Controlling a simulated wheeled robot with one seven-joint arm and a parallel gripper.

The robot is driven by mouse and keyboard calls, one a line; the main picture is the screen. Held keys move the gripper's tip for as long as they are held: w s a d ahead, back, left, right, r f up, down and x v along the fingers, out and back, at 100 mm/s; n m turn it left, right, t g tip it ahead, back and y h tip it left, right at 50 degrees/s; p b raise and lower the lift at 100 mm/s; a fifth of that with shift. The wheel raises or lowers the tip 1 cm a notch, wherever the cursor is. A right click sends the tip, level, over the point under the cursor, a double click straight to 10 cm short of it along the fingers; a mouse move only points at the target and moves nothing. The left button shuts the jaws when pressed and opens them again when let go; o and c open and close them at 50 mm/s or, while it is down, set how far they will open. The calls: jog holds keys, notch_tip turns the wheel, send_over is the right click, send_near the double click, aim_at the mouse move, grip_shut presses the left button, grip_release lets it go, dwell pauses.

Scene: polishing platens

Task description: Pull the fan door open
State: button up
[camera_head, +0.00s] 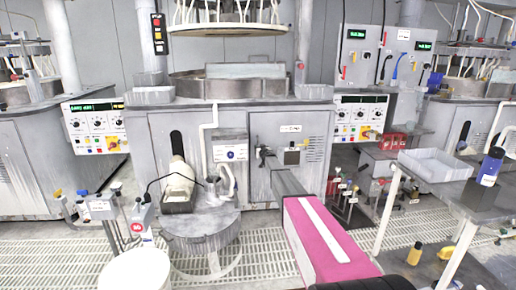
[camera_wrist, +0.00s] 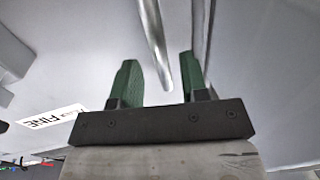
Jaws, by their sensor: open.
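A grey cabinet door (camera_head: 309,164), which appears to be the fan door, is on the front of the middle machine in the head view and looks shut. My gripper (camera_wrist: 158,65) is open in the wrist view, with its two green fingers apart. A pale bar (camera_wrist: 153,40), likely the door's handle, runs down between the fingers, with a gap on both sides. I cannot tell how deep the bar sits between them. A white label (camera_wrist: 55,116) with dark letters lies to the left. In the head view my arm hides the lower part of the door.
A round grey stand (camera_head: 200,225) is left of my arm. A bench with a grey tray (camera_head: 440,165) and a blue bottle (camera_head: 491,166) stands to the right. A white bucket (camera_head: 135,272) is at the front left. Grated floor (camera_head: 265,250) shows between.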

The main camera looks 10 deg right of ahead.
jog(key=w, duration=0.3)
jog(key=shift+w+a, duration=0.1)
jog(key=shift+a, duration=0.25)
grip_shut()
jog(key=shift+s, duration=0.2)
